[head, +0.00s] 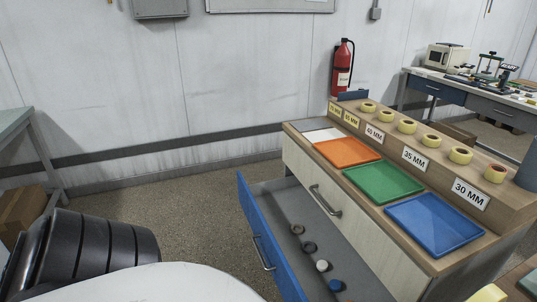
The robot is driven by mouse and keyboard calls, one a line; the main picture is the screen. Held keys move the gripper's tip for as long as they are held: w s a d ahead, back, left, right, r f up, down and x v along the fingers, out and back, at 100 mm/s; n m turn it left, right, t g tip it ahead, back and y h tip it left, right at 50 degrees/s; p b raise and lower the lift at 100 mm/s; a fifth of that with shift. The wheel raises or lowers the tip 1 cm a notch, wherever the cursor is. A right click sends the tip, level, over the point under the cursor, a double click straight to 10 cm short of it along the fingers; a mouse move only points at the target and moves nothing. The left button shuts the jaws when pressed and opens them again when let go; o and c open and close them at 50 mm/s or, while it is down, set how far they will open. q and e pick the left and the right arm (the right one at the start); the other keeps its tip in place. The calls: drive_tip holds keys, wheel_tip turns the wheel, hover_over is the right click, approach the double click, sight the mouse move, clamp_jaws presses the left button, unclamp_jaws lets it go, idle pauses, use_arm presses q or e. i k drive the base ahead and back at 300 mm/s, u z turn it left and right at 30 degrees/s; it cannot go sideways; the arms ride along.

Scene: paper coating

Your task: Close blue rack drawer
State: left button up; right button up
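The blue rack drawer (262,248) is pulled open from the wooden rack (408,258), and its blue front stands well out to the left of the rack. A metal handle (262,253) is on the drawer front. Inside the drawer lie small round items: a grey ring (297,229), a dark ring (309,247), a white piece (322,266) and a blue piece (336,285). The drawer's near end is cut off by the bottom of the picture. Neither of my grippers is in view.
White, orange (346,152), green (382,182) and blue (434,222) trays lie on the rack top, below a ledge with tape rolls. A fire extinguisher (343,67) is behind. A workbench (478,95) stands back right.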

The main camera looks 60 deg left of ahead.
sight(271, 207)
drive_tip(key=u, duration=1.9)
